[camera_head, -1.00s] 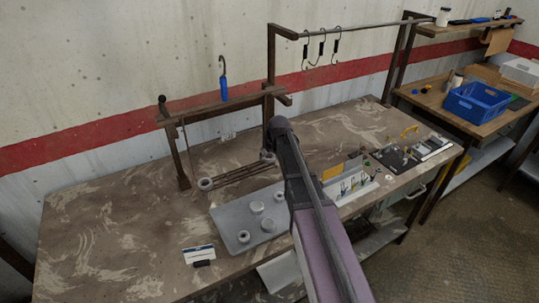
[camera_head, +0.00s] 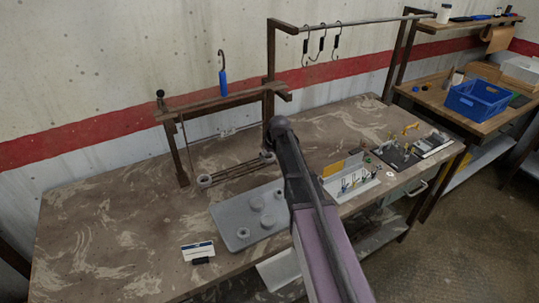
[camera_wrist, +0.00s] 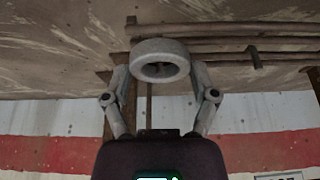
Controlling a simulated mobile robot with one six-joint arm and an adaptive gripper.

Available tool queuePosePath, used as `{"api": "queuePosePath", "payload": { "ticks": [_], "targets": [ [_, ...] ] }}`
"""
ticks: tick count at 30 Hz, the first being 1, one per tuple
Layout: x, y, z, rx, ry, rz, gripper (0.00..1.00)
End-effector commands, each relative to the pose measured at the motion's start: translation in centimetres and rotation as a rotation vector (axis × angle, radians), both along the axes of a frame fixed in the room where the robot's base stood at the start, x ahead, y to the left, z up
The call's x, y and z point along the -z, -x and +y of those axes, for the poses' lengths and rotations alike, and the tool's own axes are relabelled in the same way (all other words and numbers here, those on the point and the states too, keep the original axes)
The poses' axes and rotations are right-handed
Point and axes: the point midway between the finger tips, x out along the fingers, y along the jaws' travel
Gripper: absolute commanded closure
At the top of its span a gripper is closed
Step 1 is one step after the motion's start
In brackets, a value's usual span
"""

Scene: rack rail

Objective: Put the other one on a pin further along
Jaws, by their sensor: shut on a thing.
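In the wrist view my gripper (camera_wrist: 160,75) is shut on a pale grey ring (camera_wrist: 160,48), one finger on each side of it. The ring's hole faces the camera, and something dark shows inside it; I cannot tell whether that is a pin. In the head view my gripper cannot be made out, and my arm covers the middle. A low rack of thin rails (camera_head: 238,172) lies behind the grey tray (camera_head: 222,222). A grey ring (camera_head: 205,181) sits at the rack's left end, and a round piece (camera_head: 268,156) shows at its right end beside my arm.
The tray holds several grey round pieces. A wooden frame (camera_head: 215,105) with a blue-handled hook (camera_head: 223,82) stands behind the rack. A card in a stand (camera_head: 198,251) is at front left. A white organiser (camera_head: 350,185) stands right of my arm. The table's left side is clear.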

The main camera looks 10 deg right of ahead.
Motion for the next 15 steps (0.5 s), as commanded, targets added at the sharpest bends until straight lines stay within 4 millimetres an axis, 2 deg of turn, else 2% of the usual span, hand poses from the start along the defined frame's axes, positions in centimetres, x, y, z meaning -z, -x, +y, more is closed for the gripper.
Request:
{"api": "queuePosePath", "payload": {
  "ticks": [9, 10, 12, 15],
  "targets": [
    [-0.02, 0.01, 0.03, 0.0, 0.0, 0.0, 0.72],
    [-0.02, 0.01, 0.03, 0.0, 0.0, 0.0, 0.16],
    [-0.02, 0.01, 0.03, 0.0, 0.0, 0.0, 0.0],
    [-0.02, 0.0, 0.03, 0.0, 0.0, 0.0, 0.0]
  ]
}}
